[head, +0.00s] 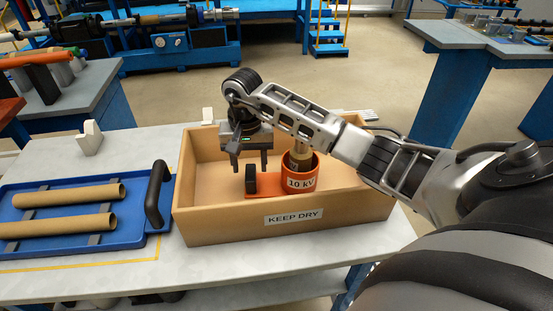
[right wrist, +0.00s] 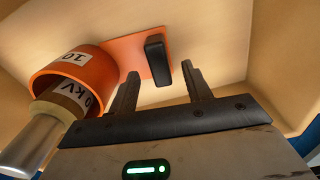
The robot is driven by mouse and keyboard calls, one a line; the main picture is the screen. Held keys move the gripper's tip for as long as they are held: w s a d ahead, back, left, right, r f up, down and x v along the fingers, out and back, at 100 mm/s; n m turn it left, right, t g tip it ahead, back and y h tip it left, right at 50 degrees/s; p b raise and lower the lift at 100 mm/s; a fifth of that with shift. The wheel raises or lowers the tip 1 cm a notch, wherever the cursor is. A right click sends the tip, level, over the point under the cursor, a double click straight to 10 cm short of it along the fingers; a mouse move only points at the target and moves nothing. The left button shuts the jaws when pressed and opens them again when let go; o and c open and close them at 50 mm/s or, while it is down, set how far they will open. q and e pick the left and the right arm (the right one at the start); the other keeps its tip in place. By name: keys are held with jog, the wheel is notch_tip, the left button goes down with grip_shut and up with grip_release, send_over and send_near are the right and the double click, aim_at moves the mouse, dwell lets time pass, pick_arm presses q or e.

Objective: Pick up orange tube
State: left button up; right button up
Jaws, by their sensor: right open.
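An orange ring-shaped holder (head: 299,186) labelled "10 kV" stands in the tan box, with an orange base plate (head: 262,203) and an upright black grip block (head: 251,180). A brown tube with a metal end stands inside the ring; the metal end (right wrist: 30,143) shows in the right wrist view. My right gripper (head: 250,171) is open, points down and hangs just above the black block. In the right wrist view, the black block (right wrist: 157,58) shows between the open fingers (right wrist: 160,75), seemingly untouched. Another orange tube (head: 42,58) lies on the back-left bench. My left gripper is out of view.
The tan box (head: 225,232) marked "KEEP DRY" has raised walls around the gripper. A blue tray (head: 65,251) with two brown tubes (head: 66,225) and a black handle (head: 157,195) sits to its left. A white cradle (head: 90,138) stands behind the tray.

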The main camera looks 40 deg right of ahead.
aim_at(251, 172)
notch_tip(251, 172, down, 4)
jog(key=shift+s+f+p, duration=0.1)
jog(key=shift+f+p, duration=0.15)
jog(key=shift+p, duration=0.05)
grip_shut()
